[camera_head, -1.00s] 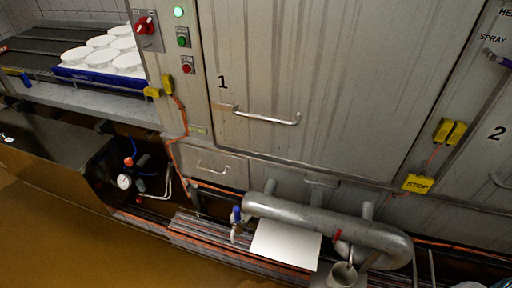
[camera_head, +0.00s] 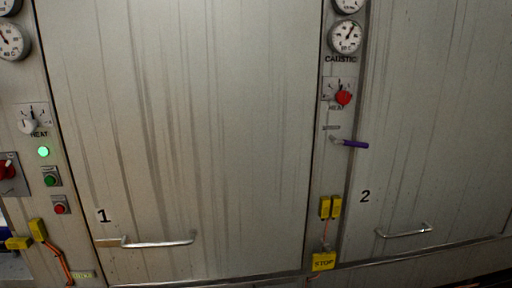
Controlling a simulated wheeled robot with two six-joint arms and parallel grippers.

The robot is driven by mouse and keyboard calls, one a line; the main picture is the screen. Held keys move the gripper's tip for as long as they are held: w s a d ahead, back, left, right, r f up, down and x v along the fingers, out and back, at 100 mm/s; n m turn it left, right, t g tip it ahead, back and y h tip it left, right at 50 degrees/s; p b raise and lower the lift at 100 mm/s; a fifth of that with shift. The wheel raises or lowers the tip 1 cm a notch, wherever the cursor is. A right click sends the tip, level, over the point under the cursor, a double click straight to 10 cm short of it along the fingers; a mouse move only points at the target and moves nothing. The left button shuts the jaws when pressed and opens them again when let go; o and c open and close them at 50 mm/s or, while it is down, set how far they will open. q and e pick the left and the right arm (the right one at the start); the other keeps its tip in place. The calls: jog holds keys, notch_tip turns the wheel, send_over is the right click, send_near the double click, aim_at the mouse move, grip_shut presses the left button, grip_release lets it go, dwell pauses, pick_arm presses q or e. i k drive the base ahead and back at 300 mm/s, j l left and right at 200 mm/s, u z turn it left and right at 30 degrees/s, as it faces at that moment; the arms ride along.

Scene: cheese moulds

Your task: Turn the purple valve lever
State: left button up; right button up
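The purple valve lever (camera_head: 354,144) is on the narrow panel between the two large metal doors, right of the picture's middle. Its purple handle points right and lies nearly level, with a metal stem at its left end. It sits below a red knob (camera_head: 343,97) and above yellow switch blocks (camera_head: 330,207). Neither of my grippers shows in the head view.
Door 1 (camera_head: 185,120) with a bar handle (camera_head: 160,241) fills the middle. Door 2 (camera_head: 440,120) with its handle (camera_head: 405,231) is at the right. A yellow STOP tag (camera_head: 323,262) hangs below the switch blocks. Gauges and buttons line the left panel.

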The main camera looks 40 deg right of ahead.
aim_at(334, 140)
jog(key=z, duration=1.9)
